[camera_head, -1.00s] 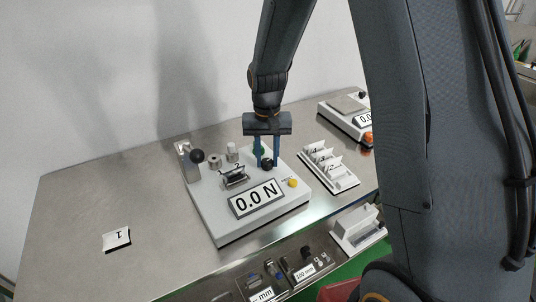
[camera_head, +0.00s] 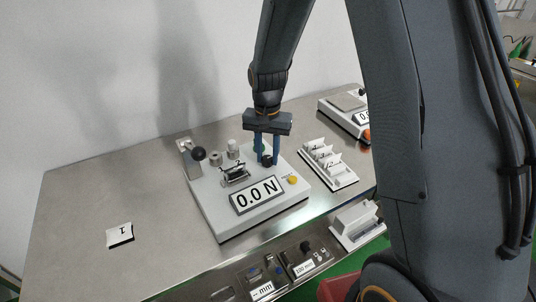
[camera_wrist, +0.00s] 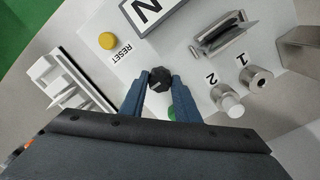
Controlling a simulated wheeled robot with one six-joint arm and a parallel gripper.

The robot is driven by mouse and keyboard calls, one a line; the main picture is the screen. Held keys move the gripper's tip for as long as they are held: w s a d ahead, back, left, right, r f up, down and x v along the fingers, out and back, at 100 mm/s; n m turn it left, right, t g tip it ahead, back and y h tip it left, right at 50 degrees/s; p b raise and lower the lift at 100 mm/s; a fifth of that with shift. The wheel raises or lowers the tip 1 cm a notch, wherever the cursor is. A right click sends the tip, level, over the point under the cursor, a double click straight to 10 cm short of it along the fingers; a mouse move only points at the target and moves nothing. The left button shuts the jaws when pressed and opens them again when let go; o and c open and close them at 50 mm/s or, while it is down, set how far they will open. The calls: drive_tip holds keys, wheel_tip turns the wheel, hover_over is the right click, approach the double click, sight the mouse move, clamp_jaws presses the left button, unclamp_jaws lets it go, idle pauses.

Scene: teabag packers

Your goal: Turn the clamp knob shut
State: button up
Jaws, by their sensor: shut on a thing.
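The clamp knob is a small black knob (camera_wrist: 159,79) on the white force tester (camera_head: 225,213), whose display reads 0.0 N. In the wrist view my gripper (camera_wrist: 160,84) has its two blue fingers on either side of the knob, shut on it. In the head view my gripper (camera_head: 267,160) points down at the knob (camera_head: 267,161), which the fingers partly hide. The clamp (camera_wrist: 224,38) stands beside the knob, and it also shows in the head view (camera_head: 234,173). I cannot tell how far the knob is turned.
A yellow RESET button (camera_wrist: 107,41) is close to the knob. Metal posts marked 1 (camera_wrist: 259,79) and 2 (camera_wrist: 230,103) stand near. A black ball-ended lever (camera_head: 199,154) is at left. A white rack (camera_head: 328,165) stands right. A teabag marked 1 (camera_head: 119,235) lies on the left table.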

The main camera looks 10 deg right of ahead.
sight(267, 157)
drive_tip(key=o, duration=1)
drive_tip(key=shift+o, duration=0.2)
drive_tip(key=shift+r, duration=0.1)
wheel_tip(267, 157, up, 8)
drive_tip(key=shift+w+f+b, duration=0.1)
drive_tip(key=shift+f+b, duration=0.05)
drive_tip(key=shift+b, duration=0.6)
drive_tip(key=s+d+n, duration=0.2)
drive_tip(key=s, duration=0.7)
drive_tip(key=s+d+f+n, duration=0.1)
drive_tip(key=s+d+n, duration=0.2)
drive_tip(key=s, duration=0.6)
drive_tip(key=shift+s+d+f+t, duration=0.25)
drive_tip(key=shift+s+t, duration=0.15)
